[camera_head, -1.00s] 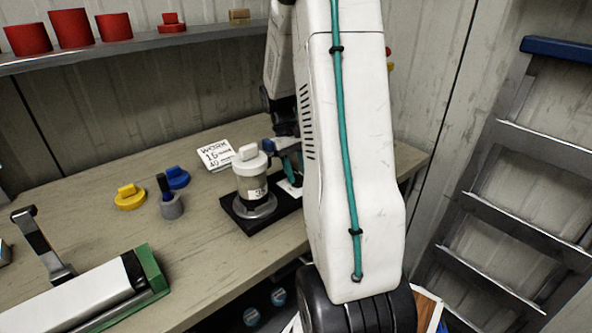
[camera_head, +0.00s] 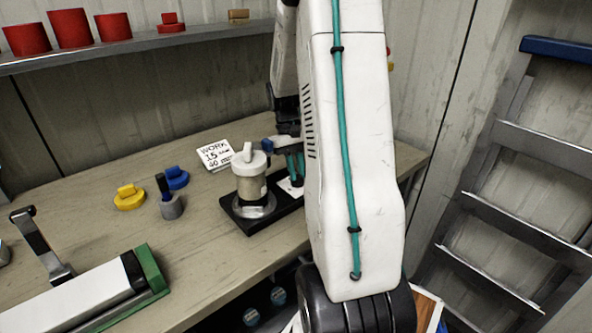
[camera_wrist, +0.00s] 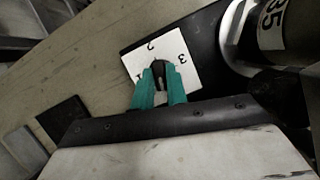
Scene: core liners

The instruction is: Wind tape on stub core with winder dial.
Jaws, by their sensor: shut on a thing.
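The winder has a black base (camera_head: 236,221) on the bench. A pale cylinder with a number label (camera_head: 251,190), likely the stub core, stands upright on its round metal plate, under a white cap with a raised grip (camera_head: 248,157). It shows partly in the wrist view (camera_wrist: 268,25). Beside it lies the white dial plate (camera_wrist: 188,62), with 2 and 3 readable. My gripper (camera_wrist: 160,72) has its teal fingers shut on a small dark knob (camera_wrist: 159,73) at the plate's middle. In the head view my gripper (camera_head: 293,166) is partly hidden by my arm.
A white card (camera_head: 214,155) reads WORK 15 and 40 mm. A yellow piece (camera_head: 129,198), a blue piece (camera_head: 176,178) and a grey piece (camera_head: 171,207) stand left of the winder. A green-ended roller device (camera_head: 150,275) lies at front left. A ladder (camera_head: 520,215) stands at right.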

